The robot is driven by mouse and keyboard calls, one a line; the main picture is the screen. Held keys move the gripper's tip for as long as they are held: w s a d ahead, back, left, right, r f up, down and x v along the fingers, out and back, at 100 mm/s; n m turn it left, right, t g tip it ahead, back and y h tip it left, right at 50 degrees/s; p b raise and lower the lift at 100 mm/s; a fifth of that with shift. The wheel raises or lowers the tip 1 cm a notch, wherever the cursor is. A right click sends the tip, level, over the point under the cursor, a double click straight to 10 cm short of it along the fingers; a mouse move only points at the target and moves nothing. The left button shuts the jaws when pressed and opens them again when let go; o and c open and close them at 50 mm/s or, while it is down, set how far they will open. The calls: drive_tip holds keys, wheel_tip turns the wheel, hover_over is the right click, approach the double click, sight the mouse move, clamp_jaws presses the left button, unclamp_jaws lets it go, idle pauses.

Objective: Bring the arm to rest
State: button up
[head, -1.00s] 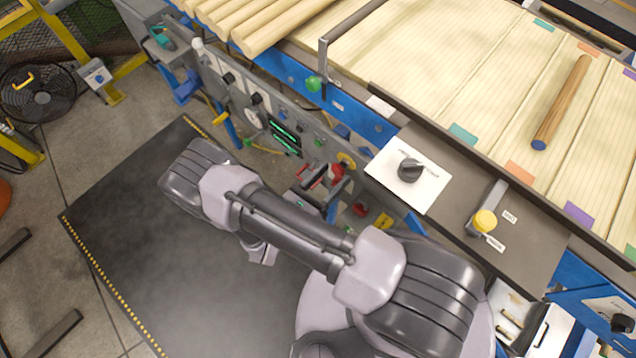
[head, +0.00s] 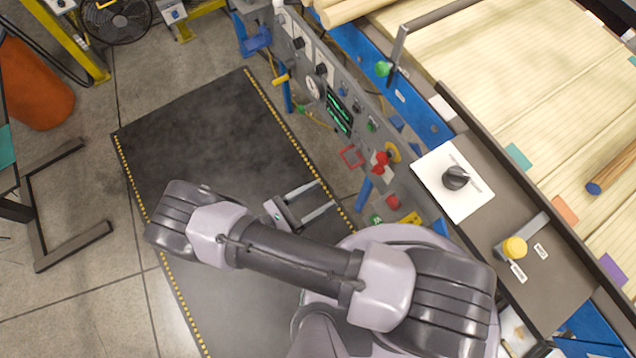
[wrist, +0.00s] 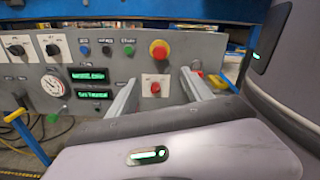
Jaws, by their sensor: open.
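My gripper (head: 327,194) shows in the head view over the dark mat, left of the control panel. Its two pale fingers are parallel, apart and empty, pointing toward the panel. In the wrist view my gripper (wrist: 158,82) also shows open, with the panel face beyond it and nothing between the fingers. My arm is folded across the lower middle of the head view.
The grey control panel (head: 312,65) has knobs, a gauge, green displays and a red mushroom button (head: 382,158). A plate with a black knob (head: 455,177) and a yellow-topped lever (head: 515,247) sit right. A wooden rod (head: 612,168) lies on the slatted table. The mat (head: 215,130) is clear.

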idle(0.3)
drive_tip(key=w+d+r+m+g+y, duration=0.2)
drive_tip(key=r+m+g+y, duration=0.1)
drive_tip(key=r+m+g, duration=0.45)
drive_tip(key=w+d+r+m+g+y, duration=0.2)
drive_tip(key=r+m+g, duration=0.3)
drive_tip(key=r+m, duration=0.45)
drive_tip(key=s+d+r+m+t+y, duration=0.1)
drive_tip(key=d+r+m+t+y, duration=0.1)
drive_tip(key=r+m+y, duration=0.2)
drive_tip(key=s+d+r+m+t+y, duration=0.2)
drive_tip(key=r+m, duration=0.4)
drive_tip(key=r, duration=0.3)
drive_tip(key=s+d+r+m+t+y, duration=0.2)
drive_tip(key=d+r+m+t+y, duration=0.1)
drive_tip(key=r, duration=0.4)
drive_tip(key=shift+d+r+m+t+y+b, duration=0.2)
drive_tip(key=shift+d+m+t+y+b, duration=0.3)
drive_tip(key=shift+m+y, duration=0.8)
